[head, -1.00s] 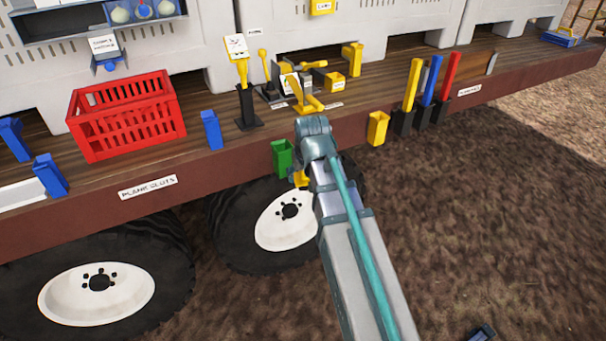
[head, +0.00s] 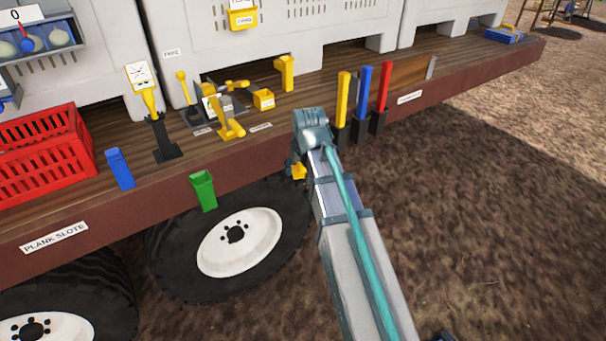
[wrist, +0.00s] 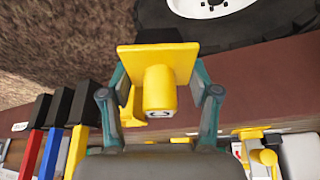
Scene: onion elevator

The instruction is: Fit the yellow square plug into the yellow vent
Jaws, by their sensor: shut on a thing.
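The yellow square plug (wrist: 157,70) shows in the wrist view between my two teal fingers. It has a square plate, a round yellow knob and a black part behind. My gripper (wrist: 158,88) is shut on it. In the head view my gripper (head: 306,160) is mostly hidden by my own arm, and a bit of the yellow plug (head: 298,172) shows below the deck edge. I cannot tell for sure which yellow part is the vent. A yellow elbow-shaped piece (head: 286,73) stands on the deck, and a labelled yellow box (head: 243,19) hangs on the white bin.
The wooden deck holds a red crate (head: 45,155), yellow levers (head: 228,122) and yellow, blue and red posts (head: 363,100). A green holder (head: 203,190) sits on the deck's front edge. A wheel (head: 240,242) is below. Open ground lies to the right.

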